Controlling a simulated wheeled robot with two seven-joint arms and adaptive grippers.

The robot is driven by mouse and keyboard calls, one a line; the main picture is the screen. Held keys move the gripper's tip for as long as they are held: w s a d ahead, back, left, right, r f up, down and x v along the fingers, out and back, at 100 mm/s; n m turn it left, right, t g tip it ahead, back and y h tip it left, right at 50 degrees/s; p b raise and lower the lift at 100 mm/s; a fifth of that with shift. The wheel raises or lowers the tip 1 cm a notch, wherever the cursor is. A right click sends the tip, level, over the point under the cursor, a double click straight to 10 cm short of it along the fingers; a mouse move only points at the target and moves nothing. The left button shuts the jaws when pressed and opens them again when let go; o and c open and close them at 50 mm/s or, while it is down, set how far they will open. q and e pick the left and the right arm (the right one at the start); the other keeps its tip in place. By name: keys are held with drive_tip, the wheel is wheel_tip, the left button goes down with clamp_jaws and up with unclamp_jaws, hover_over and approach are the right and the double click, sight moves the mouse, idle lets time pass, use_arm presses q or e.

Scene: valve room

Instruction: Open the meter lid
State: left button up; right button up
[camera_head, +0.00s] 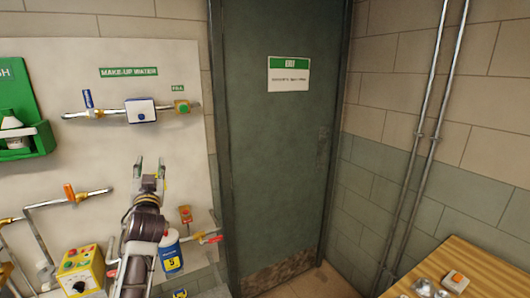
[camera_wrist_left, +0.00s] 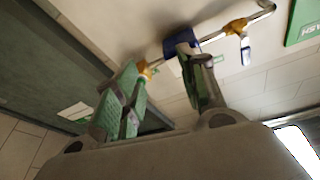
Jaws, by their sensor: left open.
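The meter (camera_head: 141,111) is a white, blue-edged box on the make-up water pipe, with a small blue part at its lower front. I cannot make out whether its lid is shut. My left gripper (camera_head: 149,166) is open and empty, pointing up, below the meter in the head view and apart from it in the picture. In the left wrist view the meter shows as a dark blue shape (camera_wrist_left: 181,41) beyond the gap between the two spread fingers (camera_wrist_left: 166,82); the right finger partly covers the meter's surroundings. My right gripper is in neither view.
On the same pipe are a blue-handled valve (camera_head: 88,99) and a green-knobbed fitting (camera_head: 182,106). An orange-handled valve (camera_head: 69,192), a yellow control box (camera_head: 80,271) and a blue bottle (camera_head: 170,253) surround my left arm. A closed door (camera_head: 275,150) stands to the right.

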use_arm(q)
drive_tip(key=s+d+f+g+h, duration=0.1)
drive_tip(key=s+d+f+g, duration=0.2)
drive_tip(key=f, duration=0.6)
drive_tip(key=s+d+f+m+g+h, duration=0.1)
drive_tip(key=s+f+g+h, duration=0.1)
drive_tip(key=s+f, duration=0.5)
drive_tip(key=s+d+f+g+h, duration=0.1)
drive_tip(key=s+d+f+g, duration=0.15)
drive_tip(key=f, duration=0.85)
drive_tip(key=s+d+f+m+g+h, duration=0.15)
drive_tip(key=s+d+f+g, duration=0.25)
drive_tip(key=s+f, duration=0.5)
drive_tip(key=s+d+f+m+g+h, duration=0.1)
drive_tip(key=s+d+f+g+h, duration=0.3)
drive_tip(key=s, duration=1)
wheel_tip(320, 180, down, 34)
drive_tip(key=s+g+y, duration=0.2)
drive_tip(key=s, duration=0.1)
drive_tip(key=s+a+f, duration=0.2)
drive_tip(key=s+f, duration=0.8)
drive_tip(key=s+a+f, duration=0.2)
drive_tip(key=s+f, duration=0.8)
drive_tip(key=s, duration=0.1)
drive_tip(key=shift+s+g, duration=0.3)
drive_tip(key=shift+g, duration=0.15)
